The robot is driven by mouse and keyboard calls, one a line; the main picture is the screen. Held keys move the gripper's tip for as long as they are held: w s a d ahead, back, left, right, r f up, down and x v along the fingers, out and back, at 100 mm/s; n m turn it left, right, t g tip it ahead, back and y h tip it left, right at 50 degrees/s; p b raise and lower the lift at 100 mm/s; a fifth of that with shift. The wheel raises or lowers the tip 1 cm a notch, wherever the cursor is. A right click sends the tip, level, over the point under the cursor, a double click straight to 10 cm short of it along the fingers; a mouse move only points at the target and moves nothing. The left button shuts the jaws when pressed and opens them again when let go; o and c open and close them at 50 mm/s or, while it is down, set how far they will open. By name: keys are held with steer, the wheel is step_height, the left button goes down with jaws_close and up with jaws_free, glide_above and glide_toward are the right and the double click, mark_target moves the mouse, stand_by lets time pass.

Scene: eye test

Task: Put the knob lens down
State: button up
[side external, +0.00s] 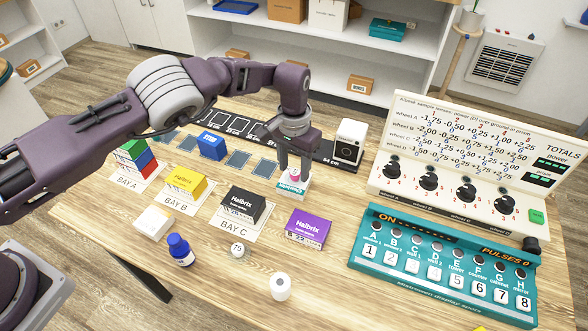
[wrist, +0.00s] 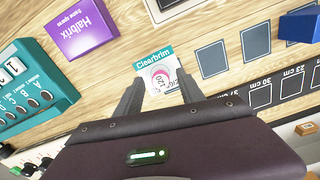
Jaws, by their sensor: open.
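A round white piece with a pink ring marked 120 (wrist: 160,78) sits on a white and teal Clearbrim box (wrist: 150,58); it may be the knob lens, but I cannot be sure. In the side view the pink piece (side external: 295,171) shows on top of the Clearbrim box (side external: 291,188). My gripper (side external: 293,168) is open above the box, with one finger on each side of the round piece. In the wrist view my gripper (wrist: 161,84) shows a gap between its fingers and the piece. A clear round piece marked 75 (side external: 238,250) lies apart on the table.
A purple Halbrix box (side external: 307,229) and a black one (side external: 242,205) stand near. A blue bottle (side external: 180,251), white box (side external: 154,222) and white cylinder (side external: 281,287) stand in front. The teal console (side external: 450,255) and dial panel (side external: 470,160) fill the right. A white device (side external: 349,141) stands behind.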

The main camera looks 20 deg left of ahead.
step_height(320, 180, up, 11)
steer(key=shift+f, duration=0.1)
step_height(320, 180, up, 12)
steer(key=n+h, duration=0.1)
steer(key=n, duration=0.1)
glide_above(294, 173)
steer(key=s+a, duration=0.1)
steer(key=a, duration=0.6)
steer(key=s+a+r+n+t+h, duration=0.1)
steer(key=s+a+r+t, duration=0.1)
steer(key=s+a+r, duration=0.55)
steer(key=s+a+r+t, duration=0.1)
steer(key=s+a+r, duration=0.15)
steer(key=s, duration=0.65)
steer(key=s+a+r+t, duration=0.1)
steer(key=s+r, duration=0.3)
steer(key=s, duration=0.6)
steer(key=s+a+f+t+y, duration=0.1)
steer(key=s+a+f+y, duration=0.1)
steer(key=s+f, duration=0.3)
steer(key=s, duration=0.3)
steer(key=shift+s+m+t, duration=0.3)
steer(key=shift+m, duration=0.1)
steer(key=shift+f, duration=0.1)
